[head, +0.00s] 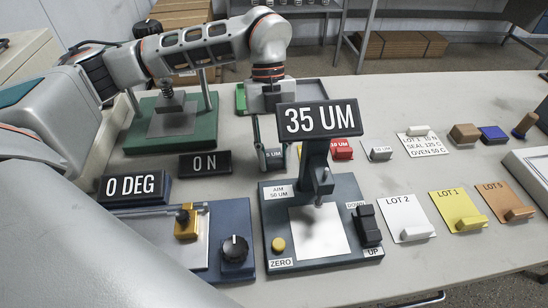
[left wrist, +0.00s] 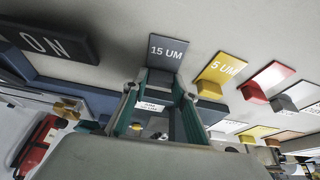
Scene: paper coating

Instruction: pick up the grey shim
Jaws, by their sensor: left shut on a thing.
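The grey shim is a dark grey plate marked 15 UM (left wrist: 167,50), with a raised grip block at its near edge. In the head view the grey shim (head: 273,158) is partly hidden by my left fingers and the 35 UM display. My left gripper (head: 269,146) reaches down over it from behind. In the left wrist view the fingers of my left gripper (left wrist: 160,90) are shut on the block, one on each side. I cannot tell whether the plate touches the table. My right gripper is not in view.
The 35 UM gauge (head: 318,118) stands close in front and right of my left gripper. The ON box (head: 204,163) is to its left. A yellow 5 UM shim (left wrist: 220,68) and a red shim (head: 342,149) lie to the right. A green press (head: 130,140) stands back left.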

